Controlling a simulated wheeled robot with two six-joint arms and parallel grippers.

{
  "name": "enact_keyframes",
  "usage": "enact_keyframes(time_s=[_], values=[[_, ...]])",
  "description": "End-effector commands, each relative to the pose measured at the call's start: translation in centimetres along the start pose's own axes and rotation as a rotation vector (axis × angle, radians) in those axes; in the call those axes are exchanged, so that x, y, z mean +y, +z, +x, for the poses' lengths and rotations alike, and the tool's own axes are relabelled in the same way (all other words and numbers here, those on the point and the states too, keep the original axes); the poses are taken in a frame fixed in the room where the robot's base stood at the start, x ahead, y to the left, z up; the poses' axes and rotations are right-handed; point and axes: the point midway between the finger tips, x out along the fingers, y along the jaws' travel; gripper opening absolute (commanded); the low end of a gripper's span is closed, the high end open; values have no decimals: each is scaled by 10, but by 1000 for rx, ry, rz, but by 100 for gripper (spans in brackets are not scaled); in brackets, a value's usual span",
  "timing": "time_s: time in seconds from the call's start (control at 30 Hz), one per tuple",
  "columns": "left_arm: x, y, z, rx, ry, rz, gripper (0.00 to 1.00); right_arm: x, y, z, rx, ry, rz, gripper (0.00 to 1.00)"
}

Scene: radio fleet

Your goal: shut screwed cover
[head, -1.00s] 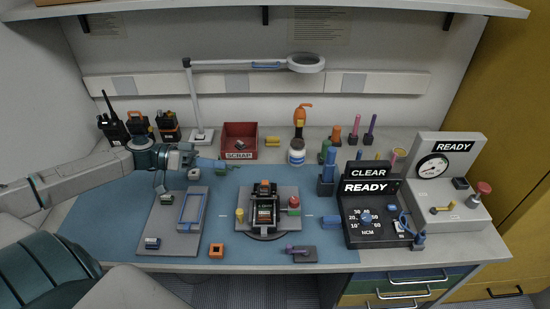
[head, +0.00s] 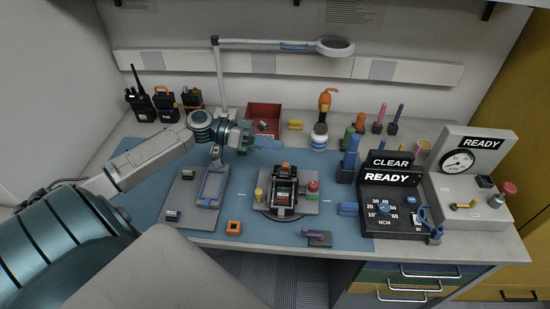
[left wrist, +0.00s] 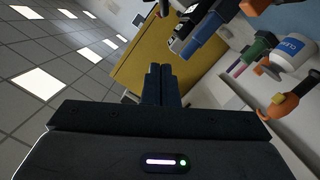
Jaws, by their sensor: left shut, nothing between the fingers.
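A small dark device (head: 284,186) with an orange end and a greenish inside sits in a grey fixture (head: 268,208) on the blue mat, between a yellow post (head: 259,195) and a red knob (head: 313,187). I cannot make out its cover or screws clearly. My left gripper (head: 278,144) is above the back of the mat, behind the device and apart from it. Its dark blue fingers are together and empty, as the left wrist view (left wrist: 160,72) also shows. My right gripper is not in view.
A grey plate with a blue frame (head: 211,187) lies left of the fixture. A red scrap bin (head: 263,112) is behind my gripper, partly hidden. A lamp (head: 335,46) overhangs the back. A black READY box (head: 392,200) and gauge unit (head: 470,175) stand right.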

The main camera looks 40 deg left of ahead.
Motion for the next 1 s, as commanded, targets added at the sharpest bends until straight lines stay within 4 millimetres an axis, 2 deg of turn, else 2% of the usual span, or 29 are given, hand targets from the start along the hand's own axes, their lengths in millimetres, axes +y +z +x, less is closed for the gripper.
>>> enact_keyframes(time_s=[0.07, 0.2, 0.4, 0.83, 1.0], values=[[2, -1, 9, 4, 3, -1, 0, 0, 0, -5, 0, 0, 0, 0], [2, 22, 12, 1, 1, -6, 0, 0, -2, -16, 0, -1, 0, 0], [0, 37, 16, 0, -1, -2, 0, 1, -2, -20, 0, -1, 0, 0], [0, 40, 17, 0, -1, 3, 0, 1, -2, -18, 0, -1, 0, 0], [4, 44, 26, 0, -5, 37, 0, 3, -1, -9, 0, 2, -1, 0]])
